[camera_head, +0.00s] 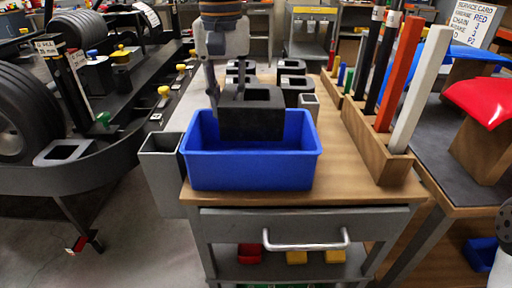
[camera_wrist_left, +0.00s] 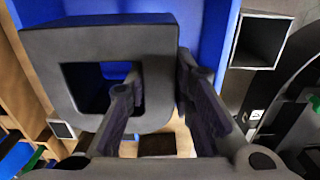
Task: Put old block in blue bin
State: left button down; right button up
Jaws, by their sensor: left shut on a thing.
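The old block (camera_head: 250,123) is a dark grey block with a square hole; it also shows large in the left wrist view (camera_wrist_left: 95,38). My left gripper (camera_head: 228,92) is shut on one wall of it, with one finger in the hole and one outside. The block is at the opening of the blue bin (camera_head: 250,170), its lower part below the level of the back rim. I cannot tell whether it touches the bin floor, which the front wall hides. My right gripper is not in view.
The bin stands on the front of a wooden-topped cart (camera_head: 360,190). Several dark blocks (camera_head: 290,84) stand behind it. A grey box (camera_head: 162,165) hangs at the left side. A wooden rack (camera_head: 375,150) with upright bars, including orange and white ones, stands at the right.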

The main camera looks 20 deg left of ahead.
pick_arm(q)
jog(key=f, duration=0.9)
jog(key=shift+s+f, duration=0.15)
jog(key=shift+s, duration=0.15)
jog(key=c, duration=1.4)
grip_release()
jog(key=shift+f, duration=0.1)
notch_tip(320, 180, up, 12)
jog(key=shift+r, duration=0.15)
